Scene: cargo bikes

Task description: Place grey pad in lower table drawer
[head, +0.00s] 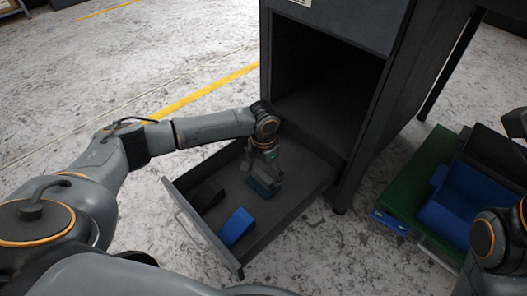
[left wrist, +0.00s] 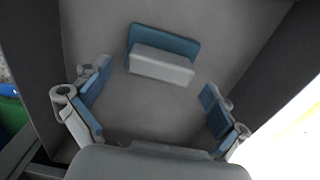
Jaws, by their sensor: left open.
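The lower table drawer (head: 290,208) is pulled out, below a dark open compartment of the table. My left gripper (head: 264,180) points down inside the drawer, near its middle. In the left wrist view its two fingers (left wrist: 155,105) are spread wide with nothing between the tips. The grey pad (left wrist: 160,66), a light grey block with a blue-teal back part, lies on the drawer floor just beyond the fingertips, apart from both. In the head view the pad is hard to tell from the dark gripper. My right gripper is out of sight; only part of its arm shows at right.
A green case (head: 407,180) with blue and black items is on the floor at right. The table cabinet (head: 391,90) rises behind the drawer. Floor at left is clear.

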